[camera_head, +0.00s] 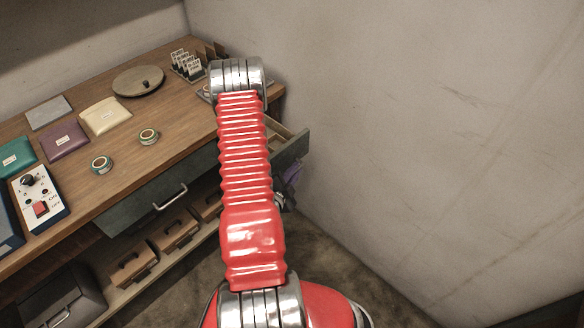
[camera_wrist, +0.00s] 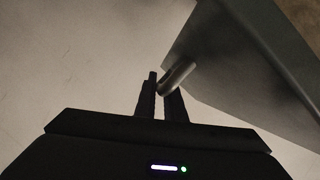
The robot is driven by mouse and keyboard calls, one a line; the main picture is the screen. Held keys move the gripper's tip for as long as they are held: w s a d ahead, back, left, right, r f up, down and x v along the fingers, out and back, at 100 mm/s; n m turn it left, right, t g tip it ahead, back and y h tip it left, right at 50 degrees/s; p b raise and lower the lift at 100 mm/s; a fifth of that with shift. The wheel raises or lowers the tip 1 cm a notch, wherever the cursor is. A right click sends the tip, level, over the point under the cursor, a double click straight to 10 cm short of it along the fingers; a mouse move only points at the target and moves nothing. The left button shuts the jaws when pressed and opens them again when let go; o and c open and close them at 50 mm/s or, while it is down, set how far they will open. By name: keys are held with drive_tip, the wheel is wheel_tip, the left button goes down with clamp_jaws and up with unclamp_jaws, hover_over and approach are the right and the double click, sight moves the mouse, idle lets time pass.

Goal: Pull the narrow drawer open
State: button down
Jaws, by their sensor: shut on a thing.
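The narrow drawer (camera_head: 291,150) is at the right end of the workbench, partly behind my red arm in the head view. It stands out from the bench, with part of its pale inside showing above the dark green front. In the wrist view its front is a dark panel (camera_wrist: 245,55) with a metal handle (camera_wrist: 179,76). My gripper (camera_wrist: 161,88) is shut on this handle, with one finger on each side. In the head view my arm hides the handle and most of the gripper.
A wide drawer (camera_head: 150,200) with a bar handle is left of my arm. The wooden benchtop (camera_head: 130,160) carries tape rolls (camera_head: 148,137), coloured packets, a round plate (camera_head: 138,81) and a switch box (camera_head: 40,200). Boxes sit on the shelf below. A bare wall (camera_head: 430,130) is close on the right.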

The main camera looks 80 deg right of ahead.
drive_tip(key=shift+s+f, duration=0.15)
drive_tip(key=c, duration=2.1)
unclamp_jaws()
drive_tip(key=v, duration=0.7)
drive_tip(key=shift+a, duration=0.2)
